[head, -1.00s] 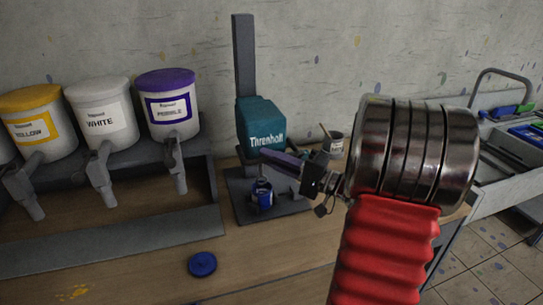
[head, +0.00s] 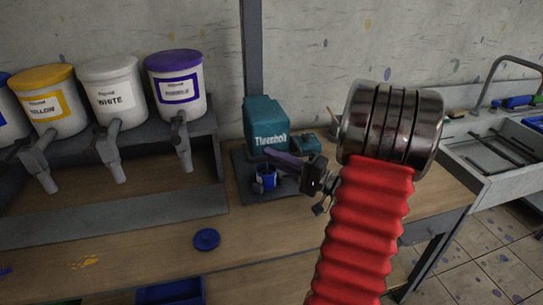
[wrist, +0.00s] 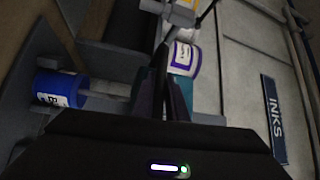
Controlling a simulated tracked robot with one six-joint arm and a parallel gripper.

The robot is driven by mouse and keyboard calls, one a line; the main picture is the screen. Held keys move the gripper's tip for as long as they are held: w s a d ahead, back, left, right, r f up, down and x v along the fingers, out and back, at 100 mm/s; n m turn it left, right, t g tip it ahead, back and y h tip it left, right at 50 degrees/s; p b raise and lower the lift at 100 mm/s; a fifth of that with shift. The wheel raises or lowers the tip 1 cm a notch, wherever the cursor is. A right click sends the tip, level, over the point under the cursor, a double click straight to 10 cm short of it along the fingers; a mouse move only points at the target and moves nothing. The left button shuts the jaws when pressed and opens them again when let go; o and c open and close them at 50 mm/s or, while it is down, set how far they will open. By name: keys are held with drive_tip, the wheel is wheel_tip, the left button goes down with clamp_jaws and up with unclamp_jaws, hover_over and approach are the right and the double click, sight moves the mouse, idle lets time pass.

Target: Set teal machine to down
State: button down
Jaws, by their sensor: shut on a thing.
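The gripped part is mostly hidden by the fingers. In the wrist view, the fingers (wrist: 160,88) are close together in front of teal surfaces, and the blue pot (wrist: 58,89) is at the left.
Yellow, white and purple ink tubs (head: 178,85) with spouts stand on a rack at the left. A blue lid (head: 206,239) lies on the table in front. A small teal item (head: 305,144) is right of the machine. A sink-like trolley (head: 495,160) stands at the far right.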

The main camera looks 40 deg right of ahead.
drive_tip(key=shift+a+f, duration=0.1)
drive_tip(key=shift+f, duration=0.35)
drive_tip(key=c, duration=2.2)
unclamp_jaws()
drive_tip(key=o, duration=0.4)
drive_tip(key=shift+r, duration=0.15)
drive_tip(key=shift+s, duration=0.15)
drive_tip(key=shift+s+d, duration=0.2)
drive_tip(key=shift+s, duration=0.05)
drive_tip(key=v, duration=1.3)
drive_tip(key=shift+a, duration=0.1)
